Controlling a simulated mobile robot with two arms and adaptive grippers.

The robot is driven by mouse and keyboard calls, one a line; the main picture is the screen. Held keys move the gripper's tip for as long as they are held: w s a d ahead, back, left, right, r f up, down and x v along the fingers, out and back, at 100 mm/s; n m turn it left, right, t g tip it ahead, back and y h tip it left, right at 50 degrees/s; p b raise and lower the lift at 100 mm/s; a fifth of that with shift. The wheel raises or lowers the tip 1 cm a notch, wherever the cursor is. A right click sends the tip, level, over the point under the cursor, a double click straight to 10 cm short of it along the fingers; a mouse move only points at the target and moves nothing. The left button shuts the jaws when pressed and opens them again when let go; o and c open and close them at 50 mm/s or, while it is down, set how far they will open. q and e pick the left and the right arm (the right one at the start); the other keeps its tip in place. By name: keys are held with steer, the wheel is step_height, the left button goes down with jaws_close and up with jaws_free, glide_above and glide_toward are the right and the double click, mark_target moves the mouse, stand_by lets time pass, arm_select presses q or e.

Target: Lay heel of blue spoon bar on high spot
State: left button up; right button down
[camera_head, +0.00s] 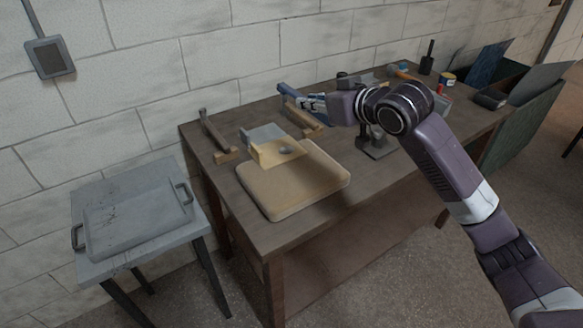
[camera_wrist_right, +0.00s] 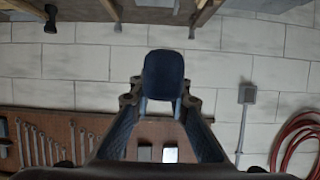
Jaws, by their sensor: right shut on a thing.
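My right gripper (camera_head: 318,103) is shut on the blue spoon bar (camera_head: 290,91), above the back of the bench. The bar's blue end (camera_wrist_right: 164,74) shows between the fingers (camera_wrist_right: 160,96) in the right wrist view. Which end is the heel I cannot tell. A tan and grey metal panel (camera_head: 266,154) rests on a tan pad (camera_head: 312,191) at the bench's left half. A small dark round mark (camera_head: 286,150) on the panel may be the high spot. The bar is apart from the panel, up and right of it. My left gripper is out of view.
Hammer-like tools (camera_head: 212,132) and a wooden block lie on the wooden bench (camera_head: 243,212). A dark metal stand (camera_head: 376,143) stands right of the pad, near my arm. A grey tray (camera_head: 137,213) lies on a side table. The bench's front right is clear.

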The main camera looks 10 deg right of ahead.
glide_above(310, 175)
step_height(310, 175, down, 7)
step_height(310, 175, down, 7)
steer(key=shift+a+f+p, duration=0.1)
steer(key=shift+a+p, duration=0.05)
steer(key=shift+p, duration=0.65)
steer(key=shift+w+f, duration=0.1)
steer(key=shift+f, duration=0.1)
step_height(310, 175, down, 4)
steer(key=shift+f, duration=0.1)
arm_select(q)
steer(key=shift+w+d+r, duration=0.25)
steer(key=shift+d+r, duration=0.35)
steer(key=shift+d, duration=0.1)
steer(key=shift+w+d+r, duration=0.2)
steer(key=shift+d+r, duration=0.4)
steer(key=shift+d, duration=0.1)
arm_select(e)
steer(key=shift+f, duration=0.2)
steer(key=c, duration=2.3)
jaws_free()
steer(key=shift+f, duration=0.15)
steer(key=o, duration=0.5)
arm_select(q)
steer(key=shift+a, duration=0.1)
arm_select(e)
steer(key=shift+r, duration=0.2)
